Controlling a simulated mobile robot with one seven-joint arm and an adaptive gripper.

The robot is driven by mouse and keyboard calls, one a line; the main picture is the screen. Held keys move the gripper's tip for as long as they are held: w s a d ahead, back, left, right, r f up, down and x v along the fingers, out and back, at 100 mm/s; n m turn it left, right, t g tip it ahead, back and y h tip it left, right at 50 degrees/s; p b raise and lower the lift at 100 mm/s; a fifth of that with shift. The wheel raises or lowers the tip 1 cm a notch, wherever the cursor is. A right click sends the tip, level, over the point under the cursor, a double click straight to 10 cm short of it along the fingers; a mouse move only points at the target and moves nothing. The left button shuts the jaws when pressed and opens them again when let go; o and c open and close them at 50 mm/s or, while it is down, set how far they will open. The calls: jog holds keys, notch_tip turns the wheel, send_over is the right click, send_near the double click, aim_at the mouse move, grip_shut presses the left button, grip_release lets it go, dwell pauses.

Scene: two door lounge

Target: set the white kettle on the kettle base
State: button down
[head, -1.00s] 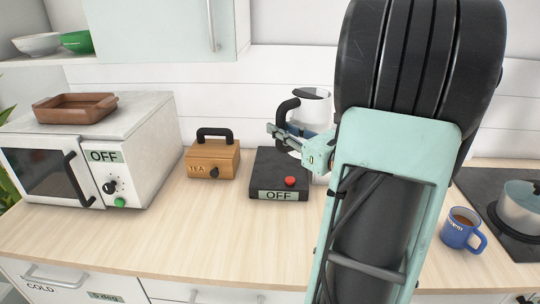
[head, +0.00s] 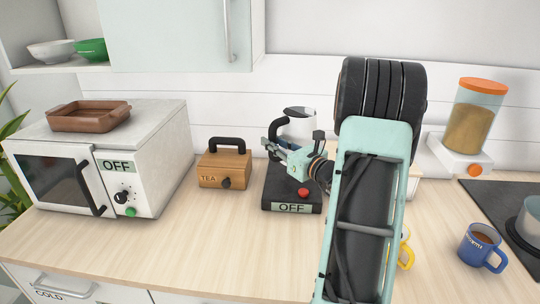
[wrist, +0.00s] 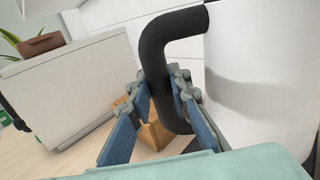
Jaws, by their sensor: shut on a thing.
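The white kettle (head: 298,127) with a black handle and dark lid piece stands upright at the back of the kettle base in the head view. The kettle base (head: 270,192) is a black slab with a red button and an "OFF" label. My gripper (head: 284,150) is shut on the kettle's black handle. In the wrist view my gripper's fingers (wrist: 163,90) lie on either side of the handle (wrist: 152,50), with the white kettle body (wrist: 250,70) to the right. The gripper hides the kettle's bottom, so I cannot tell whether it touches the base.
A wooden tea box (head: 222,168) sits left of the base, and a white microwave (head: 150,165) with a brown tray stands farther left. A blue mug (head: 478,243), a partly hidden yellow object (head: 406,252), a dispenser (head: 470,120) and a hob are right. The front counter is clear.

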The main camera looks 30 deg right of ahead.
notch_tip(320, 180, down, 6)
jog(key=w, duration=0.2)
jog(key=shift+w+d+r, duration=0.2)
jog(key=shift+r, duration=0.05)
jog(key=shift+f, duration=0.1)
jog(key=shift+f, duration=0.15)
jog(key=c, duration=1.8)
grip_release()
jog(key=s+d+b, duration=0.1)
jog(key=s, duration=1.1)
jog(key=shift+d, duration=0.3)
